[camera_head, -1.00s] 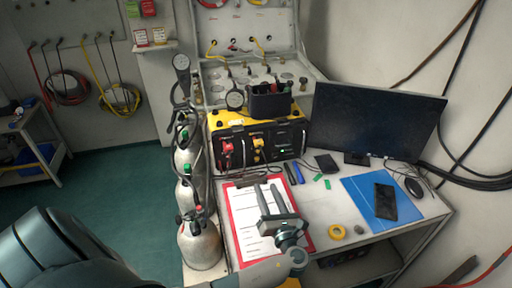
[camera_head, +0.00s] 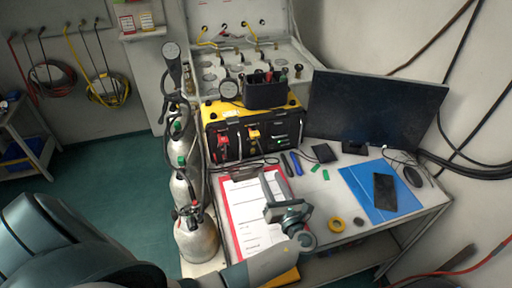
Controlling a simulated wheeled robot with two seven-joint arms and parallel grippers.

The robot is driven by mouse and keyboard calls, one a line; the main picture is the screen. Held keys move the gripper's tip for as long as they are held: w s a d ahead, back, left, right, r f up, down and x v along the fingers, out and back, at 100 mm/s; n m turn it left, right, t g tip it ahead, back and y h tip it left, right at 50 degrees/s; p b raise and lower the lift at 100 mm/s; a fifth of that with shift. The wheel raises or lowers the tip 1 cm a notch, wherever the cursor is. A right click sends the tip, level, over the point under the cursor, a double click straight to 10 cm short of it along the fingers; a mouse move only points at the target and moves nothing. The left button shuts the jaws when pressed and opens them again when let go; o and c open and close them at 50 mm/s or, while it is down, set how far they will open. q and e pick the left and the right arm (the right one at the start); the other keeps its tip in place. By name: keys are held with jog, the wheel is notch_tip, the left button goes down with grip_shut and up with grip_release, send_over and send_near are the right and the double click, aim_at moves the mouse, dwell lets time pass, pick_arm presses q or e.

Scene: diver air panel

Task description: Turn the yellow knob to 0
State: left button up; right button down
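The yellow knob (camera_head: 253,134) is on the dark front face of a yellow-topped air panel (camera_head: 207,115), to the right of a red knob (camera_head: 222,142). The markings around the yellow knob are too small to read. My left gripper (camera_head: 273,178) is over the clipboard, in front of and below the panel, with its fingers pointing toward it. The fingers look apart with nothing between them. The gripper is clear of the yellow knob. My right gripper is not in view.
A clipboard with paper (camera_head: 240,210) lies under my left gripper. Gas cylinders (camera_head: 197,235) stand left of the desk. A black bin (camera_head: 265,95) sits on the panel.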

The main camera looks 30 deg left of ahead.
aim_at(254, 143)
pick_arm(q)
jog(key=p+x, duration=0.4)
jog(key=x, duration=1.1)
jog(key=shift+d, duration=0.1)
jog(key=shift+w+a, duration=0.4)
jog(key=shift+a, duration=0.15)
grip_shut()
